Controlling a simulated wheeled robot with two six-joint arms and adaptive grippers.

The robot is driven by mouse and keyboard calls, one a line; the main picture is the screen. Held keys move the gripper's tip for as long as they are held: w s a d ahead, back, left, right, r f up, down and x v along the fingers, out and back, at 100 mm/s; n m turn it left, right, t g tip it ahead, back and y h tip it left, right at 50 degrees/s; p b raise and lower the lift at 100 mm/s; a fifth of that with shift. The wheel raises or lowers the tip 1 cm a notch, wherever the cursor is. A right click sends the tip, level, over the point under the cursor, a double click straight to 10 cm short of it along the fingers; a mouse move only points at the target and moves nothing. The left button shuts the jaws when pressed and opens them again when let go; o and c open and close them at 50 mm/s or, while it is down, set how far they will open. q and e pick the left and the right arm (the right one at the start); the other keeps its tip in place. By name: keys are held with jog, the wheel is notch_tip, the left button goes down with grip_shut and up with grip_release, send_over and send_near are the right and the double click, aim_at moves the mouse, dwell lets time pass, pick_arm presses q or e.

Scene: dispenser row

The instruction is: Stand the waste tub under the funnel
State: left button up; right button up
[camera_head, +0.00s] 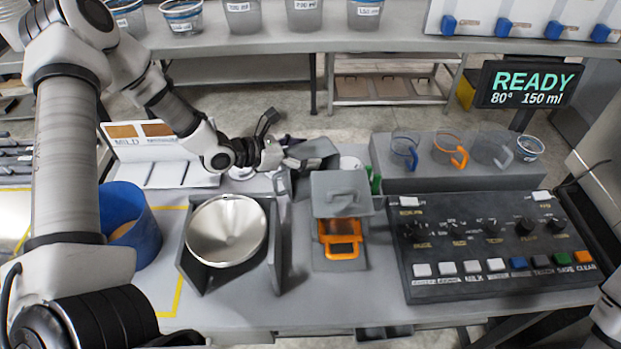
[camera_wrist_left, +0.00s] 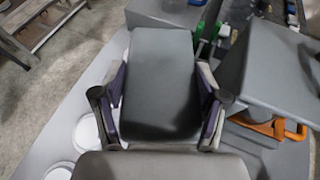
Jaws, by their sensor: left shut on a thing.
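A blue tub (camera_head: 138,226), with something tan inside, stands on the table at the left of the head view; I see no label showing whether it is the waste tub. The metal funnel (camera_head: 226,230) sits in a grey open-sided holder to its right; the space under the bowl is mostly hidden. My left gripper (camera_head: 288,158) is behind the funnel, shut on a grey block (camera_head: 316,150). In the left wrist view the block (camera_wrist_left: 163,85) fills the space between the fingers (camera_wrist_left: 160,108). My right gripper is out of view.
A grey dispenser (camera_head: 341,192) with an orange-handled part (camera_head: 343,243) stands right of the funnel. A button panel (camera_head: 497,245) and a raised shelf with several cups (camera_head: 452,148) are farther right. A white board (camera_head: 150,153) stands behind the blue tub. Yellow tape marks the table.

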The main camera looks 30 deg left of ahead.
aim_at(303, 172)
pick_arm(q)
jog(key=f, duration=0.1)
jog(key=a+f+b, duration=0.1)
jog(key=s+f+b, duration=0.1)
jog(key=f, duration=0.1)
jog(key=shift+a+f, duration=0.1)
jog(key=shift+a, duration=0.2)
jog(key=shift+w+d, duration=0.35)
jog(key=shift+d, duration=0.2)
jog(key=shift+f, duration=0.1)
jog(key=o, duration=1.8)
jog(key=shift+s+a, duration=0.15)
jog(key=shift+a, duration=0.05)
jog(key=shift+c, duration=0.2)
jog(key=shift+a, duration=0.15)
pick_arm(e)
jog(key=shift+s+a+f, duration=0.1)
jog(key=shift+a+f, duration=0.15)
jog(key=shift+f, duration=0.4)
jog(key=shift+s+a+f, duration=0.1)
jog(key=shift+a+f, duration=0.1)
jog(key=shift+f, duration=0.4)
